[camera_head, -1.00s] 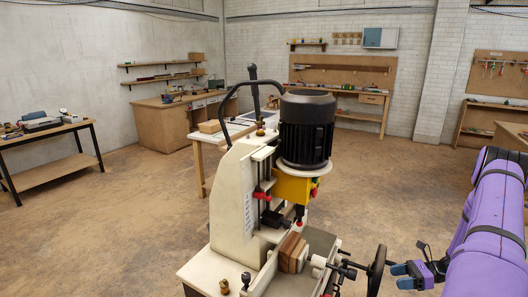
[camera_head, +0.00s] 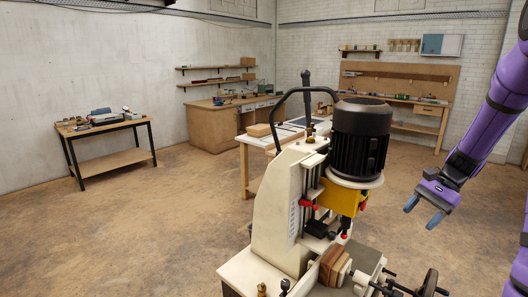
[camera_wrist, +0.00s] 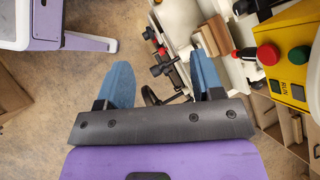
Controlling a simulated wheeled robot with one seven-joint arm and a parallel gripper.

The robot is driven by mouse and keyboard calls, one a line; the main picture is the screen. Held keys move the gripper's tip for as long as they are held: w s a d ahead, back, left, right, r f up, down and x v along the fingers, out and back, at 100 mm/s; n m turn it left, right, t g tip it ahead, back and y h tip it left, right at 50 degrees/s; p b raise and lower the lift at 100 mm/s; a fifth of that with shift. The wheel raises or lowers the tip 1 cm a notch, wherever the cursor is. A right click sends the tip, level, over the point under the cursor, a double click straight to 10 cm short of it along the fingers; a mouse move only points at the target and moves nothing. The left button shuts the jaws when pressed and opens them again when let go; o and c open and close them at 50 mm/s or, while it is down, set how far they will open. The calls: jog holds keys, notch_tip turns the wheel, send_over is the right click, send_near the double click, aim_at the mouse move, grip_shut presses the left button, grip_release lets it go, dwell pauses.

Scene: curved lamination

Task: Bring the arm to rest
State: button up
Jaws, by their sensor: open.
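My purple arm is raised at the right of the head view. My gripper (camera_head: 424,211) hangs from it with blue fingers apart and nothing between them, to the right of the machine's black motor and clear of it. In the wrist view my gripper (camera_wrist: 163,85) shows both blue fingers spread wide and empty. The cream machine (camera_head: 272,215) with a black motor (camera_head: 360,140) stands in the foreground. A small stack of wooden pieces (camera_head: 334,265) sits in its vise, and it also shows in the wrist view (camera_wrist: 211,36).
The machine's handwheel (camera_head: 429,283) is at lower right. Behind stand a table with a wood block (camera_head: 259,130), a side table (camera_head: 108,160) at left, and workbenches (camera_head: 213,124) along the walls. The floor (camera_head: 185,225) at left is open.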

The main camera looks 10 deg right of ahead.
jog(key=s+a+r+n+t+h, duration=0.1)
jog(key=s+a+r+n+h, duration=0.55)
jog(key=a+r, duration=0.7)
jog(key=s+a+r+n+t, duration=0.2)
jog(key=s+a+n, duration=0.1)
jog(key=s, duration=0.3)
jog(key=s+a+r+n+t+h, duration=0.1)
jog(key=s+a+r+n+t, duration=0.1)
jog(key=s, duration=0.5)
jog(key=shift+s+a+r+n+t, duration=0.15)
jog(key=shift+a+r+n+t, duration=0.25)
jog(key=shift+a+r+n, duration=0.4)
jog(key=shift+d, duration=0.15)
